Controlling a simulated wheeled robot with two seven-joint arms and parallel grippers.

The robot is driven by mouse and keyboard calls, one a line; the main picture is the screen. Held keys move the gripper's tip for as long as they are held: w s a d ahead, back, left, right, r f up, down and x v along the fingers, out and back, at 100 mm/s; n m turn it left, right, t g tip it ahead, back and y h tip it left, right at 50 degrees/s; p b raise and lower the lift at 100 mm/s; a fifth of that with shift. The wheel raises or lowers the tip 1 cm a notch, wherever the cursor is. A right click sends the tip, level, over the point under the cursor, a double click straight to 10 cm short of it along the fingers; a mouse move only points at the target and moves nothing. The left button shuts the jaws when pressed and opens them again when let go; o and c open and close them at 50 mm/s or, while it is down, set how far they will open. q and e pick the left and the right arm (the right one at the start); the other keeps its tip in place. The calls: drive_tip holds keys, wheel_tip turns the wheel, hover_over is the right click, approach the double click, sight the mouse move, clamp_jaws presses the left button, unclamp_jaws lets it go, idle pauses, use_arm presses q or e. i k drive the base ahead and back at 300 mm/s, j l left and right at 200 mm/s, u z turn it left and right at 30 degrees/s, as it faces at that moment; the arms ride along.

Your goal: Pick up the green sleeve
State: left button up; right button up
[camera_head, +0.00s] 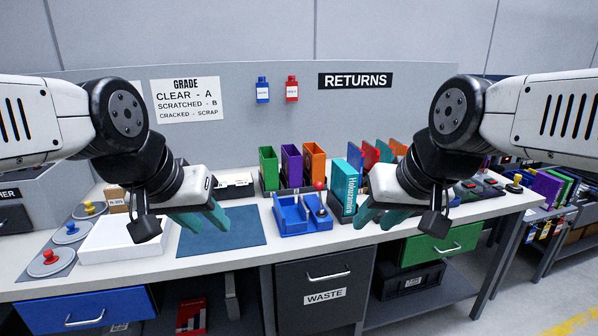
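A green upright open-topped sleeve (268,168) stands at the back middle of the bench, left of a purple sleeve (291,166) and an orange sleeve (313,163), in a dark holder. My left gripper (205,220) is over the blue mat, in front and to the left of the green sleeve. Its teal fingers look spread, with nothing between them. My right gripper (378,216) is near the bench's front, to the right of the teal printed case (345,190). Its fingers also look spread and empty. Neither gripper touches the green sleeve.
A blue fixture (292,218) with a red-knobbed lever sits between the grippers. A white tray (125,240) is at the left, beside several coloured knobs. Colored cases (366,152) stand in a row behind the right arm. The blue mat (245,232) has bare room.

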sight(268, 161)
drive_tip(key=i+j, duration=0.1)
drive_tip(key=j, duration=0.55)
drive_tip(key=i+l+z, duration=0.2)
drive_tip(key=i+l, duration=0.25)
drive_tip(key=i+l+z, duration=0.2)
drive_tip(key=i, duration=0.35)
drive_tip(key=l, duration=0.1)
